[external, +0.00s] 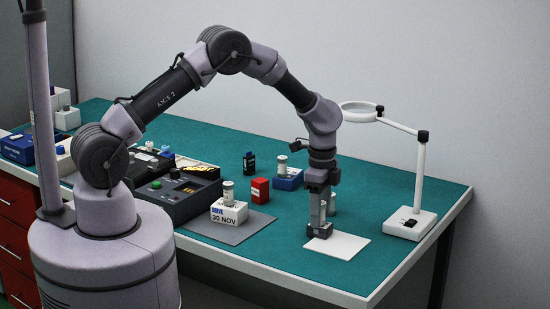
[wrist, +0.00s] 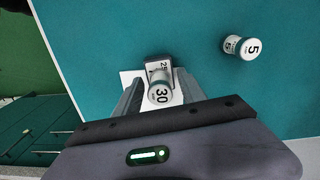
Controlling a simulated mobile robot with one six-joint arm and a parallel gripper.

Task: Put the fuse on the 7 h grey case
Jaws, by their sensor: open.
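My gripper (external: 320,214) is open, low over the white mat (external: 347,245) near the table's front right. In the wrist view my gripper (wrist: 160,96) has a finger on each side of a pale fuse marked 30 (wrist: 159,93). That fuse stands upright, apparently on a small grey case (external: 319,231); the case also shows in the wrist view (wrist: 158,62), with a label partly reading 25. The rest of the label is hidden, so I cannot read 7 h. Another pale fuse marked 5 (wrist: 239,47) stands on the green table.
A white case marked 30 NOV (external: 229,213) bears a pale cylinder on a grey mat. A red box (external: 260,190), a black bottle (external: 249,162) and a blue case (external: 288,179) stand behind. A magnifier lamp (external: 412,224) stands right. The table front between the mats is clear.

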